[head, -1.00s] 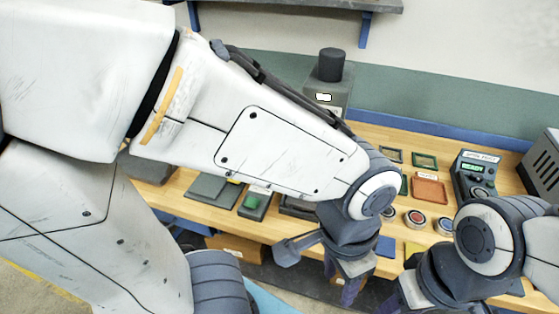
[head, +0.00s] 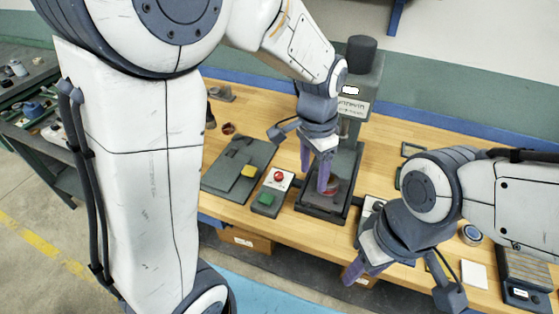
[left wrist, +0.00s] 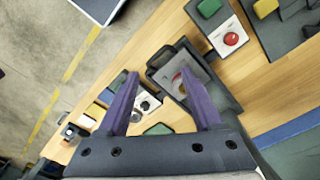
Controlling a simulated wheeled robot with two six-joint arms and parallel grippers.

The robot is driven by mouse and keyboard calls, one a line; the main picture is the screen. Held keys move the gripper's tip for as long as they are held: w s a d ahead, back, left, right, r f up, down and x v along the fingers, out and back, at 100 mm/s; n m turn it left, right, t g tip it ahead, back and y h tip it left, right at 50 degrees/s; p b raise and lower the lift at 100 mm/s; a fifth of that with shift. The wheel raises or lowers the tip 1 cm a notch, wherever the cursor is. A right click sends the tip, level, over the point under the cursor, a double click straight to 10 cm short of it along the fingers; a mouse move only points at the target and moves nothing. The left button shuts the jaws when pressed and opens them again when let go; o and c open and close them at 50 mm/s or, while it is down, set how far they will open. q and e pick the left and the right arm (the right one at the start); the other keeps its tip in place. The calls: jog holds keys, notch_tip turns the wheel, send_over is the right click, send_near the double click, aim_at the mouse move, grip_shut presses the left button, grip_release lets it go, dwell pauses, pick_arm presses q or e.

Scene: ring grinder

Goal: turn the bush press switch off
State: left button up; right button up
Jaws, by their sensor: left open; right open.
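The bush press (head: 353,108) is a grey column machine with a dark base plate on the workbench. Left of its base stands a small control box with a white panel (head: 287,177), a round red button (head: 278,176) and a green switch (head: 265,198). In the left wrist view the red button (left wrist: 231,39) and green switch (left wrist: 208,8) are at upper right. My left gripper (head: 315,172) is open and empty above the press base, right of the box. A reddish round part there is partly hidden by it. My right gripper (head: 362,270) is open at the bench's front edge.
A dark flat plate with a yellow block (head: 248,171) lies left of the control box. A box with round knobs (head: 370,208) stands right of the press base, partly hidden. A white pad (head: 474,273) lies farther right. Bare wood shows behind the dark plate.

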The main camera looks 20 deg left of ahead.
pick_arm(q)
send_near(279, 174)
jog(key=shift+m, duration=0.4)
jog(key=f+p, duration=0.1)
jog(key=f, duration=0.7)
jog(key=shift+d+f+p, duration=0.2)
jog(key=shift+f+p, duration=0.15)
grip_shut()
